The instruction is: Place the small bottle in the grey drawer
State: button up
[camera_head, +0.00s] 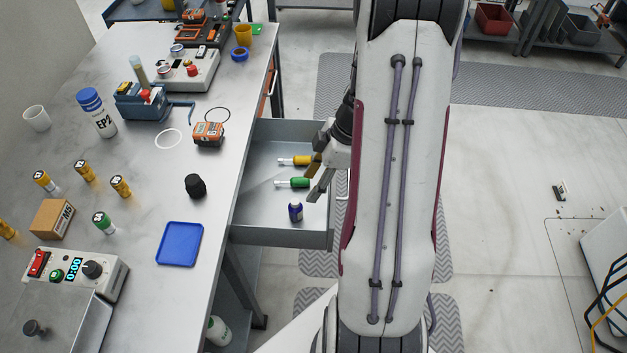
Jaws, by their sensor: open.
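The grey drawer (260,215) is pulled out from the right side of the workbench. A small dark blue bottle (295,212) with a dark cap is inside it, near the front-right part of its floor, and looks upright. My gripper (312,181) is over the right side of the drawer, above and behind the bottle in the picture. Its fingers are apart, with nothing visible between them, and it does not appear to touch the bottle. My arm hides part of the drawer's right edge.
The workbench (150,200) holds a blue tray (180,244), a black knob-like object (195,186), an orange device (208,134), a white EP2 bottle (97,113) and several small vials.

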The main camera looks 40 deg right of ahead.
dwell(0.3)
jog(key=a+r+m, duration=0.2)
jog(key=a+r, duration=0.5)
jog(key=r, duration=0.3)
jog(key=s+a+r+m+t+h, duration=0.3)
jog(key=s+a+r+m, duration=0.5)
jog(key=s+a+r, duration=0.5)
jog(key=shift+a+r+m+h, duration=0.3)
jog(key=shift+r+m, duration=0.1)
jog(key=shift+r, duration=1.2)
